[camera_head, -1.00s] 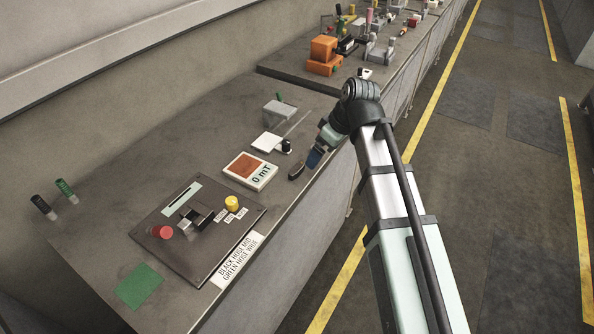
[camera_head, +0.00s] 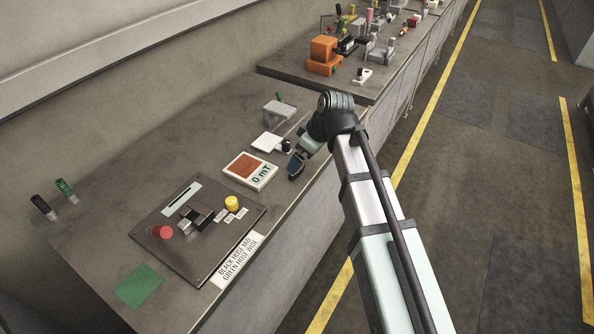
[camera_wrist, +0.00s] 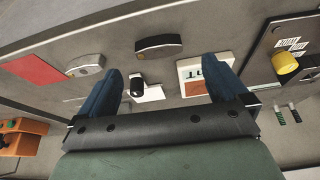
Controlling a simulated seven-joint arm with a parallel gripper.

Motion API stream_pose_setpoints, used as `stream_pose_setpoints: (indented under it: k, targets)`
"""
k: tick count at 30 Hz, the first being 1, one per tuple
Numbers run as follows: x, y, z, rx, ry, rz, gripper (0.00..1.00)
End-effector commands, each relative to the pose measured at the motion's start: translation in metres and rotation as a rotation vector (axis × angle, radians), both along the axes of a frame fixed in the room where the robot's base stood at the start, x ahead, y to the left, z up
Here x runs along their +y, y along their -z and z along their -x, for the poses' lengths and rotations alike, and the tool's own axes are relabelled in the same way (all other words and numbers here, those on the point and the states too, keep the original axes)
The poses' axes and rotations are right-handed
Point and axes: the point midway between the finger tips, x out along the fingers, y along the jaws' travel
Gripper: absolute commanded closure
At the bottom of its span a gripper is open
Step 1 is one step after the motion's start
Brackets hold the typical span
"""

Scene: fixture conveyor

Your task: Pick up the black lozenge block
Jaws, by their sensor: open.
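The black lozenge block (camera_wrist: 158,44) shows in the wrist view as a dark, pointed-ended piece with a small brownish spot. It lies on the grey worktop near its front edge, a little beyond my fingertips and between their lines. My gripper (camera_wrist: 167,72) is open, with two blue fingers spread apart and nothing between them. In the head view my gripper (camera_head: 297,163) is low over the front edge of the bench, and it largely hides the block there.
A grey pointed piece (camera_wrist: 86,65) and a red patch (camera_wrist: 36,69) lie left in the wrist view. A black-knobbed white plate (camera_head: 266,143), a "0 mT" meter (camera_head: 249,171) and a panel (camera_head: 203,262) with red and yellow buttons stand nearby. Orange fixtures (camera_head: 324,57) are at the back.

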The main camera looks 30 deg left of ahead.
Motion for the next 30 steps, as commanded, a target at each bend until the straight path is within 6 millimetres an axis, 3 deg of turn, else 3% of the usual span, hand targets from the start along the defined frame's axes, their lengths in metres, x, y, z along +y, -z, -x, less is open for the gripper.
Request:
stream_pose_setpoints:
  k: [8,21,29,30]
  targets:
    - [0.003,0.009,0.000,0.000,0.000,0.000,0.00]
    - [0.019,0.051,-0.003,-0.001,0.000,0.000,0.00]
    - [0.020,0.053,-0.003,-0.001,0.000,-0.001,0.00]
    - [0.020,0.052,-0.003,-0.001,0.000,-0.001,0.04]
